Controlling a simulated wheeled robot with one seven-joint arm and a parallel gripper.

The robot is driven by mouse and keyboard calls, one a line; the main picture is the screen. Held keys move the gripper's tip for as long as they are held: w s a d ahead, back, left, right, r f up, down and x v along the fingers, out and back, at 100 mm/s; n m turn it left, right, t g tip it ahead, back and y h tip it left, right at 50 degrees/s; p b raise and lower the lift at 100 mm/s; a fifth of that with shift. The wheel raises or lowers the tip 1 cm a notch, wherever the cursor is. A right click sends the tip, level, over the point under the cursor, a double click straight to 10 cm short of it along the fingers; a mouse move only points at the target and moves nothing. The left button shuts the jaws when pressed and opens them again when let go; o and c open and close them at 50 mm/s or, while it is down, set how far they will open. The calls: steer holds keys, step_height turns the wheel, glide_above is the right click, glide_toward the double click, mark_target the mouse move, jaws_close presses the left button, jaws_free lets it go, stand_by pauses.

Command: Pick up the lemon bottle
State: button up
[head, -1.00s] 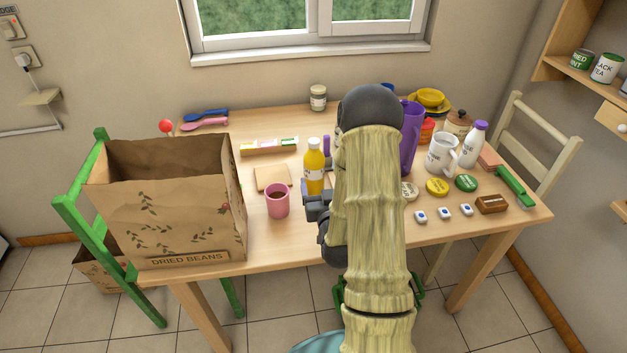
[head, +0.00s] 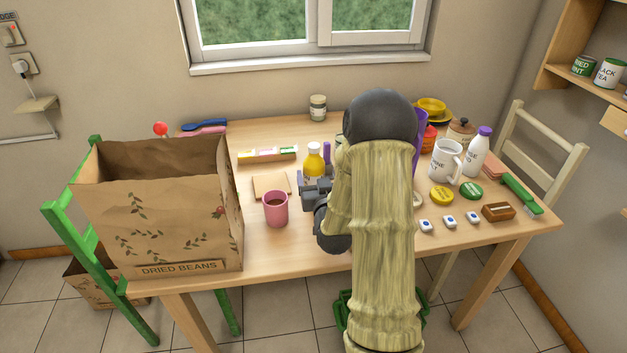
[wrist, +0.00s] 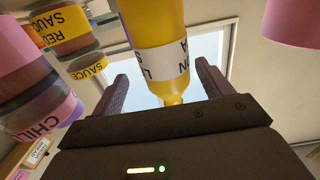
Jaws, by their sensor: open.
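The lemon bottle (head: 313,162), yellow with a white cap and white label, stands upright on the table. My gripper (head: 317,184) is in front of it and hides its lower part in the head view. In the wrist view the lemon bottle (wrist: 160,30) hangs in from the top, its label and narrow neck showing. There my gripper (wrist: 162,88) is open, one finger on each side of the bottle's neck end. No contact with the bottle shows, and I cannot tell how deep it sits between the fingers.
Sauce jars (wrist: 62,32) show at left in the wrist view. A white mug (head: 444,160) and small tins are right of my arm.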

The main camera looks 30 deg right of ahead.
steer(key=shift+a+x, duration=0.2)
steer(key=shift+x, duration=1.1)
steer(key=shift+a+x, duration=0.15)
steer(key=shift+x, duration=1.15)
steer(key=c, duration=1.1)
step_height(320, 180, up, 10)
steer(key=shift+f+p, duration=0.1)
steer(key=shift+p, duration=0.7)
steer(key=shift+w+a, duration=0.1)
